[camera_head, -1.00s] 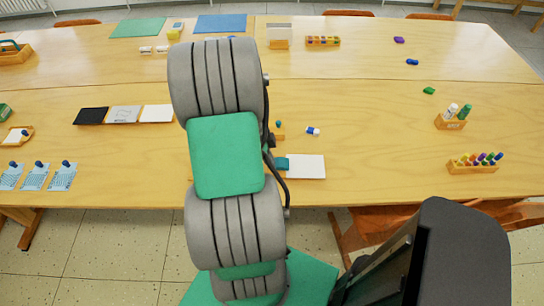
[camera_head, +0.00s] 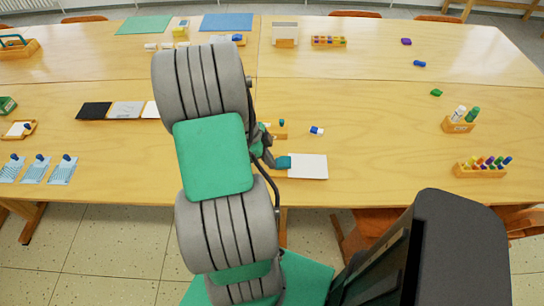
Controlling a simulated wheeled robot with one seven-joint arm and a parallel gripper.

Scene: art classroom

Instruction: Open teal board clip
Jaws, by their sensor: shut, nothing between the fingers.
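A white board (camera_head: 308,167) lies on the near side of the table, right of my arm. A teal clip (camera_head: 283,162) sits on its left edge. Whether the clip is open or shut is too small to tell. My gripper (camera_head: 268,157) shows partly from behind my own arm, just left of the clip. It is shut with nothing held. It appears very close to the clip; I cannot tell whether they touch. The left part of the board is hidden by the clip and my arm.
A blue and white eraser (camera_head: 317,130) and a small wooden block with a teal knob (camera_head: 278,130) lie just behind the board. A marker rack (camera_head: 480,170) and a wooden bottle holder (camera_head: 458,125) stand at right. The table right of the board is clear.

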